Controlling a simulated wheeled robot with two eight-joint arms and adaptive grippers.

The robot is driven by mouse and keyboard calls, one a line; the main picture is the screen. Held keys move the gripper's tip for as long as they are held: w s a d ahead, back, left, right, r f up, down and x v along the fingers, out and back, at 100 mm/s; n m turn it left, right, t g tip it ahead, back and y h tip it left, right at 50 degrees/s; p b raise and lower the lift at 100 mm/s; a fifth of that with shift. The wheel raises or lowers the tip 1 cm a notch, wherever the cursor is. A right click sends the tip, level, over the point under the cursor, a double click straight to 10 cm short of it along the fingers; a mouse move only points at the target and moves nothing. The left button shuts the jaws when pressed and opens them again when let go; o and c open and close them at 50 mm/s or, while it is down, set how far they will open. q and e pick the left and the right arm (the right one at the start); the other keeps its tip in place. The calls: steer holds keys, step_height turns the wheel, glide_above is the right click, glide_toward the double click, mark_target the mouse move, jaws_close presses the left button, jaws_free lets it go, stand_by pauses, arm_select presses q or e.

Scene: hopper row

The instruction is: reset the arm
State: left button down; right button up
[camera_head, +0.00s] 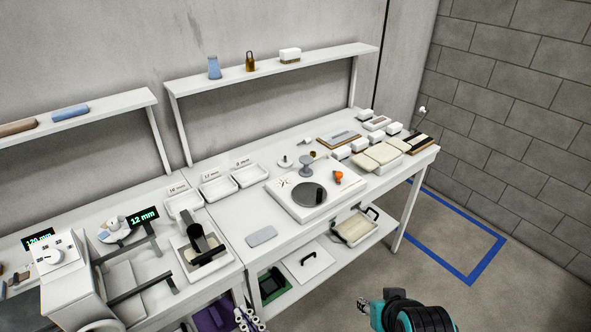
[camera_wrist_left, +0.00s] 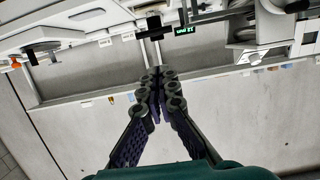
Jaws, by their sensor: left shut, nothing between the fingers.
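My left gripper (camera_head: 248,319) shows only by its fingertips at the bottom edge of the head view, in front of the bench and low down. In the left wrist view its two dark fingers (camera_wrist_left: 158,78) with purple pads come together at the tips. It is shut with nothing between the fingers and stands apart from the bench. A teal and black part of my arm (camera_head: 408,314) shows at the bottom right of the head view.
The white bench carries trays (camera_head: 249,176), a plate with a dark disc (camera_head: 308,194), a black-handled stand (camera_head: 198,240) and a 12 mm display (camera_head: 143,216). Below are a green bin (camera_head: 273,284) and a purple bin (camera_head: 212,317). Floor inside the blue tape (camera_head: 452,262) is clear.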

arm_select(q)
steer(key=w+a+f+m+g+h+b, duration=0.1)
steer(key=w+a+f+m+g+h, duration=0.1)
steer(key=a+f+m+g+h, duration=0.5)
steer(key=shift+w+a+r+t+h+b, duration=0.1)
steer(key=shift+w+r+t+h+b, duration=0.05)
steer(key=shift+w+r+t+h, duration=0.3)
steer(key=shift+w+a+r+t+h+b, duration=0.1)
steer(key=shift+w+r+t+h, duration=0.15)
steer(key=shift+r, duration=0.35)
steer(key=shift+w+r+t+h+b, duration=0.2)
steer(key=shift+r+t+h, duration=0.1)
steer(key=shift+r+h, duration=0.15)
arm_select(e)
steer(key=shift+s+d+f, duration=0.1)
steer(key=shift+s+f, duration=0.05)
steer(key=shift+f, duration=0.75)
